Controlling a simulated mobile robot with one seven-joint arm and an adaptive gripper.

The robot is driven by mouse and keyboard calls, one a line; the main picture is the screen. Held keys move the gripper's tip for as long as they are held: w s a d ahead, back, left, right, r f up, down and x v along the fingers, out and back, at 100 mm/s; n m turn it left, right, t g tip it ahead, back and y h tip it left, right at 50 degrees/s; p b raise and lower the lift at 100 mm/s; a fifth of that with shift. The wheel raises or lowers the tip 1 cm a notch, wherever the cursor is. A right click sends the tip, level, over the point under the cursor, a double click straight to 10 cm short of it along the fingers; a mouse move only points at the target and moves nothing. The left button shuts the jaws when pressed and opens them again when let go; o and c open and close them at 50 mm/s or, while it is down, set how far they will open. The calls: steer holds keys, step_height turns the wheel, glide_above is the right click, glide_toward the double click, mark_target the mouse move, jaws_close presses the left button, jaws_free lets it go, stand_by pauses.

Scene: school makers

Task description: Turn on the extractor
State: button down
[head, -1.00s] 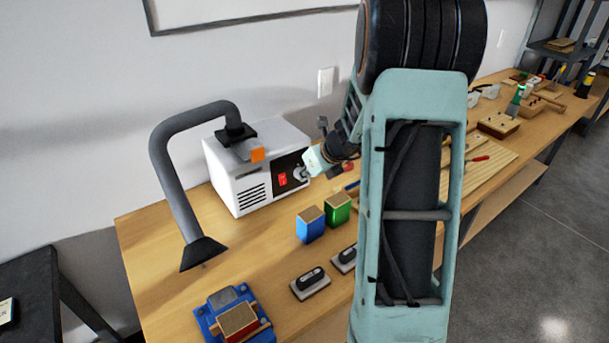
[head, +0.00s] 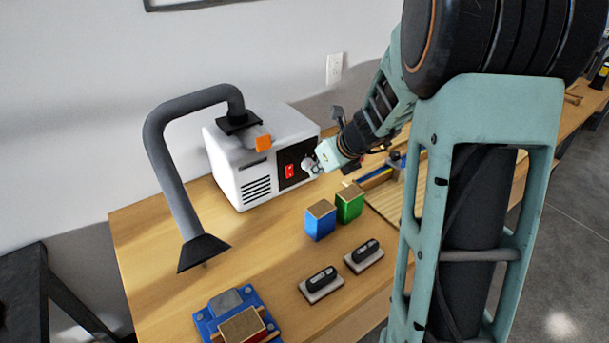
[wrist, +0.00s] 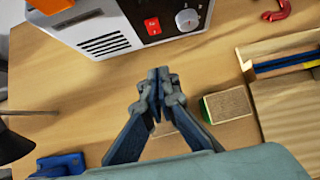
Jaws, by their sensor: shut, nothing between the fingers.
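The extractor is a white box (head: 237,174) with a black hose arm (head: 162,149) ending in a cone hood above the bench. Its front has a black panel with a red rocker switch (head: 289,171) and a round grey dial. The switch (wrist: 152,27) and dial (wrist: 187,19) also show at the top of the wrist view. My gripper (wrist: 158,78) is shut and empty, apart from the box, with its tips below the switch in the wrist view. In the head view the fingers are hard to make out near the panel. I cannot tell the switch's position.
A blue block (head: 320,222) and a green block (head: 350,205) stand in front of the box. Two dark-handled erasers (head: 321,284) and a blue vise (head: 236,318) lie nearer. An orange piece (head: 264,143) sits on the box. Bench space left of the blocks is clear.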

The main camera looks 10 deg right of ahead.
steer(key=b, duration=0.1)
glide_toward(290, 176)
steer(key=x, duration=0.6)
steer(key=shift+f, duration=0.3)
steer(key=shift+d, duration=0.1)
steer(key=shift+w+f, duration=0.15)
stand_by(0.3)
steer(key=shift+p, duration=0.3)
